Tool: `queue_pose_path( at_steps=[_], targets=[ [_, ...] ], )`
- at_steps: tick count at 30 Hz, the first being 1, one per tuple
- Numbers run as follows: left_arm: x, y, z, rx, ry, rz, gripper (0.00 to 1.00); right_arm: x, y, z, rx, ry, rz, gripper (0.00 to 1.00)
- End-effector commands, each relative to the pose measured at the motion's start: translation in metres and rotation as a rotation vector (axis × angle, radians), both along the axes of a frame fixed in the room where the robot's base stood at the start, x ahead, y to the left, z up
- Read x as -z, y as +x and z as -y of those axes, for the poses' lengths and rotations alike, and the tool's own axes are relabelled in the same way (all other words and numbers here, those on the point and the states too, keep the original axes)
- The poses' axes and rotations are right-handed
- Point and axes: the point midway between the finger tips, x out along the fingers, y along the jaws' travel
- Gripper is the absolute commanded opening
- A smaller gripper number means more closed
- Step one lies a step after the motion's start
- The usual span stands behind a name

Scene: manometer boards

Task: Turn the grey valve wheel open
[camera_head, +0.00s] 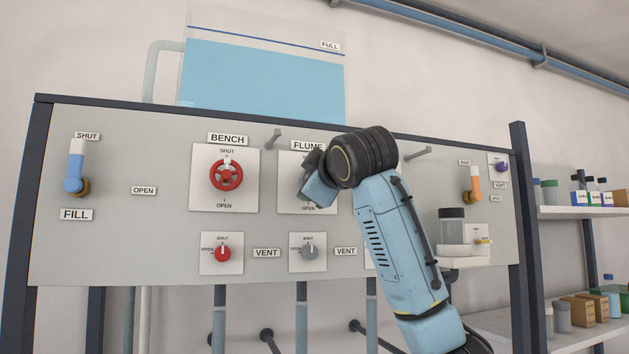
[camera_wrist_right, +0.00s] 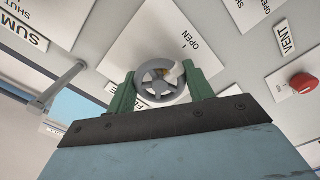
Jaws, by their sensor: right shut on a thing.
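The grey valve wheel (camera_wrist_right: 159,86) is a small spoked wheel on a pale plate, seen in the right wrist view. My right gripper (camera_wrist_right: 159,74) has one green finger on each side of its rim and is shut on it. A pale mark shows on the wheel's upper right, partly behind a finger. In the head view my right gripper (camera_head: 311,180) is at the FLUME plate (camera_head: 290,165) and hides the wheel. The plate's OPEN label shows below. My left gripper is in neither view.
A red wheel (camera_head: 226,175) on the BENCH plate is to the left. Small red (camera_head: 222,254) and grey (camera_head: 310,253) vent knobs sit below. Pegs stick out near the board's top. A jar (camera_head: 452,227) stands on a small shelf at the right, beside my arm.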

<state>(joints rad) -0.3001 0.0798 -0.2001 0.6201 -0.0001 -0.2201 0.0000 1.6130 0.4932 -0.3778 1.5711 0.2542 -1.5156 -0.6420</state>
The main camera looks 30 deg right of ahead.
Motion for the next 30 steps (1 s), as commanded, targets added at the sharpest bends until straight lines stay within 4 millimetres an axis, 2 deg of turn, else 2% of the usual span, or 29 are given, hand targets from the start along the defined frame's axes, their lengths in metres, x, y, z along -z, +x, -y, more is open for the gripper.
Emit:
queue_pose_path(
  at_steps=[1,2,6,15,19,23,30],
  targets=[
    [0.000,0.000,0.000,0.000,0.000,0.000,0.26,0.004,0.001,-0.001,0.000,-0.003,-0.010,0.29],
    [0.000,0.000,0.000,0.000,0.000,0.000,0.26,0.003,0.001,-0.001,0.000,-0.003,-0.010,0.54],
    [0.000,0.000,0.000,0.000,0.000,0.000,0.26,0.002,0.001,0.000,0.000,-0.002,-0.006,0.73],
    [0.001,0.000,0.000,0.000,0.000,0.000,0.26,0.001,-0.001,-0.001,-0.001,-0.001,-0.001,0.73],
    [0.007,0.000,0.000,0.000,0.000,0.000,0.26,0.001,-0.011,-0.003,-0.001,0.000,0.002,0.73],
    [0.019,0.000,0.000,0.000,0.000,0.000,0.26,0.003,-0.034,-0.009,-0.002,-0.002,0.004,0.73],
    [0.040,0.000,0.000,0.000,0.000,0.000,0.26,0.003,-0.088,-0.022,-0.002,-0.002,0.004,0.73]
  ],
)
